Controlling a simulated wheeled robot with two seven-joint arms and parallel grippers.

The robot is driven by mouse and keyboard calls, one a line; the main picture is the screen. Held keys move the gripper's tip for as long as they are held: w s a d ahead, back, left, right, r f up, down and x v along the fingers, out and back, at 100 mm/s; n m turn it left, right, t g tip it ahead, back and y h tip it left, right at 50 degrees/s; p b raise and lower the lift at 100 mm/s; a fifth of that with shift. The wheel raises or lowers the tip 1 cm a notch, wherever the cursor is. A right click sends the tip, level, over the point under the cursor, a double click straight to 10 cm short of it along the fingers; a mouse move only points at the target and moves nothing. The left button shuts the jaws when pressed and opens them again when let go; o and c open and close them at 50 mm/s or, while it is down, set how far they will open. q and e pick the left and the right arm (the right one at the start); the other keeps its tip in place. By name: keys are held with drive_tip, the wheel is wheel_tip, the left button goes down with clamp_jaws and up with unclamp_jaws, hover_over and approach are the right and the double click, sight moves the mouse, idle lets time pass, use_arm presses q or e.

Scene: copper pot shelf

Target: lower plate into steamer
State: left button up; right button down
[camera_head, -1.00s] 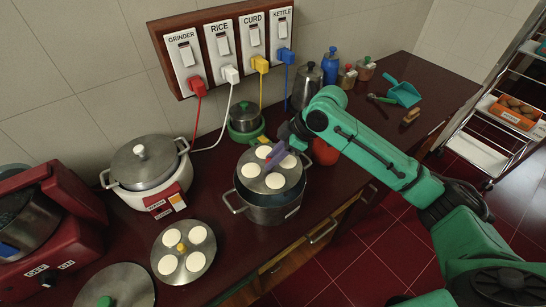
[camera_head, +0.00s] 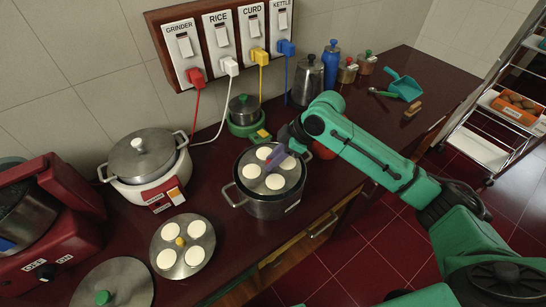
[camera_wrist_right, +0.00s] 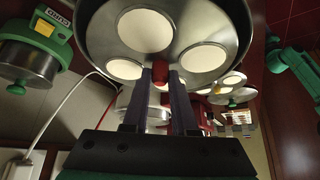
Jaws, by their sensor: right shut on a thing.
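The metal plate (camera_head: 262,186) with several white round cakes lies level within the mouth of the steamer pot (camera_head: 272,208), at about rim height. Whether it rests on anything inside is hidden. No left gripper can be made out.
A second plate of white cakes with a yellow knob (camera_head: 181,242) and a lid with a green knob (camera_head: 103,298) lie left of the pot. A rice cooker (camera_head: 150,190) stands beyond them. A small pot on a green base (camera_head: 244,112) is behind.

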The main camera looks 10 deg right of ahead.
drive_tip(key=shift+f+b, duration=0.5)
drive_tip(key=shift+f, duration=0.9)
drive_tip(key=shift+r+p, duration=0.1)
drive_tip(key=shift+p, duration=0.4)
drive_tip(key=shift+f, duration=0.2)
drive_tip(key=shift+f+b, duration=1.65)
drive_tip(key=shift+f, duration=1.25)
drive_tip(key=shift+f, duration=0.2)
drive_tip(key=c, duration=0.6)
unclamp_jaws()
